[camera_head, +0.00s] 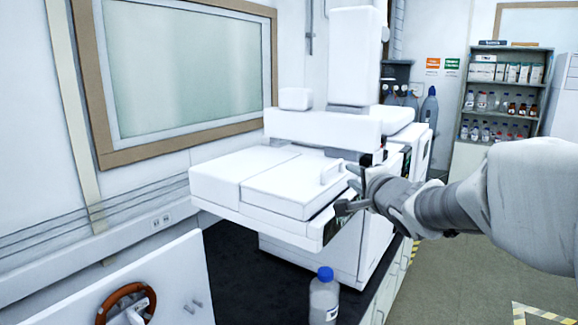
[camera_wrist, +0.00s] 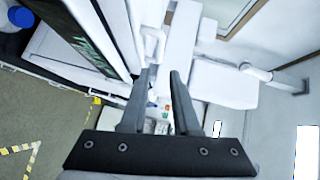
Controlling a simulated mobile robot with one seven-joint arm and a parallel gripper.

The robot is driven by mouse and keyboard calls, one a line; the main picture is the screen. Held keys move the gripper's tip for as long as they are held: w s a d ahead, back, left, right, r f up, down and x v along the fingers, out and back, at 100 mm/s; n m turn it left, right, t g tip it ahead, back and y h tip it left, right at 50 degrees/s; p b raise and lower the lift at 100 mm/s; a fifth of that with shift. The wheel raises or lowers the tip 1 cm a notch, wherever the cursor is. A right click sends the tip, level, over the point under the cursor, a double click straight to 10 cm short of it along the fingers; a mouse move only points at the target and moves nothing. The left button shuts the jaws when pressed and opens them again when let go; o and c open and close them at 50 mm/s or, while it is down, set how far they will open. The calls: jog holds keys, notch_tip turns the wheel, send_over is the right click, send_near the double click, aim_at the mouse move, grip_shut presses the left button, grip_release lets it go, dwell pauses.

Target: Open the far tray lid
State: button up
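A white instrument (camera_head: 350,240) carries a flat tray section with two white lid panels side by side. The left panel (camera_head: 240,170) is flat and shows no handle. The right panel (camera_head: 290,188) lies down flat and has a small upright white handle (camera_head: 330,172) near its right edge. I cannot tell for sure which panel is the far lid. My gripper (camera_head: 350,190) is at the right edge of the tray, close to this handle. In the wrist view my gripper (camera_wrist: 160,76) is open and empty, with a white handle (camera_wrist: 154,42) just beyond the fingertips. Contact is not visible.
A blue-capped bottle (camera_head: 324,298) stands on the dark bench (camera_head: 250,275) in front of the instrument. A white panel with a brown ring (camera_head: 128,300) is at lower left. A shelf of bottles (camera_head: 500,100) stands at back right. The floor (camera_head: 455,275) at right is clear.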

aim_at(334, 166)
jog(key=w, duration=0.4)
jog(key=w+a+f, duration=0.1)
jog(key=w, duration=0.4)
jog(key=w+a+f, duration=0.1)
jog(key=w, duration=0.3)
jog(key=shift+w, duration=0.4)
grip_shut()
dwell(0.8)
